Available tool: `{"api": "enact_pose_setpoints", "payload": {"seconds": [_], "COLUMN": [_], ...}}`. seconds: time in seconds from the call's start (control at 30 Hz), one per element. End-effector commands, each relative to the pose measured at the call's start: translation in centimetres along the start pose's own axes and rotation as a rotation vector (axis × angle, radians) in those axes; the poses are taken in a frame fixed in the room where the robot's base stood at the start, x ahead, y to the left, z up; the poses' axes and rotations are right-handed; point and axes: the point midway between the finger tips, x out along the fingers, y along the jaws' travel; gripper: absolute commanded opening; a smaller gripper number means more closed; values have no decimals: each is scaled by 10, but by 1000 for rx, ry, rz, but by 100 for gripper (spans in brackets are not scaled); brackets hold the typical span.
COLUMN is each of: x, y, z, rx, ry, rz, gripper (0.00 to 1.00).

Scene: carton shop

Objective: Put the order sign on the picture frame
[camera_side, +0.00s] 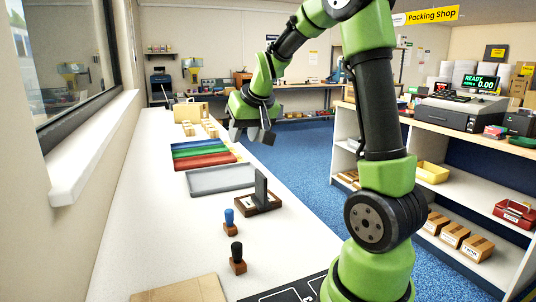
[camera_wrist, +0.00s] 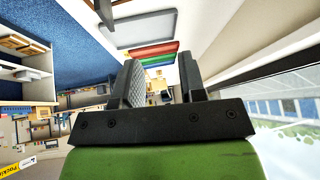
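No thing in view is clearly readable as the order sign or the picture frame. A dark grey upright slab (camera_side: 261,187) stands on a brown wooden base (camera_side: 262,204) on the white counter; it also shows at the top of the wrist view (camera_wrist: 104,10). A black panel with white marks (camera_side: 290,292) lies at the near end of the counter, partly cut off and partly behind my arm. My gripper (camera_side: 250,133) is above the counter's right edge, beyond the slab and apart from it. In the wrist view its fingers (camera_wrist: 160,68) are apart with nothing between them.
A grey tray (camera_side: 221,180) lies beyond the slab, with red (camera_side: 205,160), green and blue trays behind it. A blue-handled stamp (camera_side: 230,222) and a black-handled stamp (camera_side: 237,258) stand nearer. Cardboard (camera_side: 182,291) lies in front. A window wall (camera_side: 95,145) borders the left.

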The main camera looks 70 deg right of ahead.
Motion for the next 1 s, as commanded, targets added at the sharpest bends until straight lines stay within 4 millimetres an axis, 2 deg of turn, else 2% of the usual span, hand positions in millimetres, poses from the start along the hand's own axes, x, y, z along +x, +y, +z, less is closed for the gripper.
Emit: {"api": "enact_pose_setpoints", "payload": {"seconds": [0.03,0.1,0.2,0.3,0.4,0.5,0.67,1.0], "x": [-27,-57,-94,-122,-140,-148,-153,-153], "y": [-27,-54,-79,-90,-93,-91,-89,-89], "z": [15,40,82,124,159,182,197,196], "rx": [-32,-60,-99,-136,-165,-185,-194,-194], "ry": [10,7,-6,-27,-50,-68,-83,-83], "rz": [-52,-116,-209,-295,-363,-408,-435,-435], "gripper": [38,38,38,38,38,38,38,38]}}
